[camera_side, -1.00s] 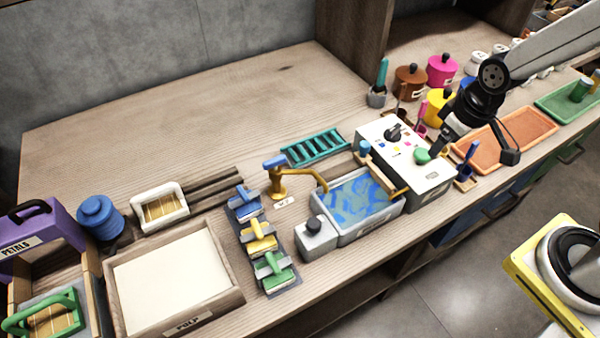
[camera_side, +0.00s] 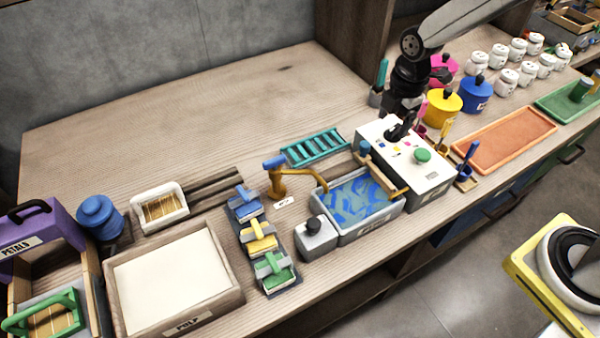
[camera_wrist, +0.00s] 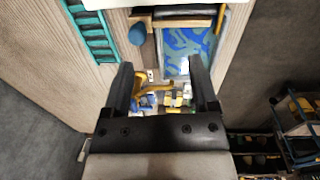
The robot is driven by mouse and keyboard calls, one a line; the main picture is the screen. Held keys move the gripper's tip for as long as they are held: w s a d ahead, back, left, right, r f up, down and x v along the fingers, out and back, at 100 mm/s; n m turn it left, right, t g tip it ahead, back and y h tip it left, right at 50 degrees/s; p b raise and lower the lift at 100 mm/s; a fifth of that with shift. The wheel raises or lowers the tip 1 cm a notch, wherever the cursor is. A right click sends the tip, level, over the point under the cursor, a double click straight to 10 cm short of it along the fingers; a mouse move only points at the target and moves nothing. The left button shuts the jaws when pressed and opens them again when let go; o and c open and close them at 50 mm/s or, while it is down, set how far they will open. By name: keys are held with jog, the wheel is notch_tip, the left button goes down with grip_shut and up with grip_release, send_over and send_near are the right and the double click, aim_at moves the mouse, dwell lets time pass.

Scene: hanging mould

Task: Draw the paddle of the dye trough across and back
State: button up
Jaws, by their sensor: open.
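The dye trough (camera_side: 340,232) is a grey tub of blue-patterned liquid at the middle of the bench. It also shows in the wrist view (camera_wrist: 186,74). Its paddle (camera_side: 382,177) is a wooden bar lying across the right end of the trough, beside the white box, with a blue knob (camera_side: 364,147) at its far end. In the wrist view the knob (camera_wrist: 137,33) shows at the upper left of the trough. My gripper (camera_wrist: 160,68) is open and empty, its fingers apart. In the side view it hangs by the white box's dial, apart from the paddle; its fingertips are hard to make out there.
The white control box (camera_side: 432,176) with a green button stands right of the trough. A brass tap (camera_side: 290,182), a teal rack (camera_side: 315,147) and a grey block with a dark knob (camera_side: 316,240) stand close around it. Coloured pots are behind the box. The back bench is clear.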

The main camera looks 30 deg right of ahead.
aim_at(365, 143)
jog(key=w+n, duration=0.1)
jog(key=n, duration=0.1)
jog(key=w+a+f+n, duration=0.1)
jog(key=w+n, duration=0.1)
jog(key=n, duration=0.1)
jog(key=w+a+f+n, duration=0.1)
jog(key=n, duration=0.2)
jog(key=shift+w+a+g, duration=0.1)
jog(key=shift+w+g, duration=0.1)
jog(key=shift+g, duration=0.2)
jog(key=shift+f, duration=3.85)
grip_shut()
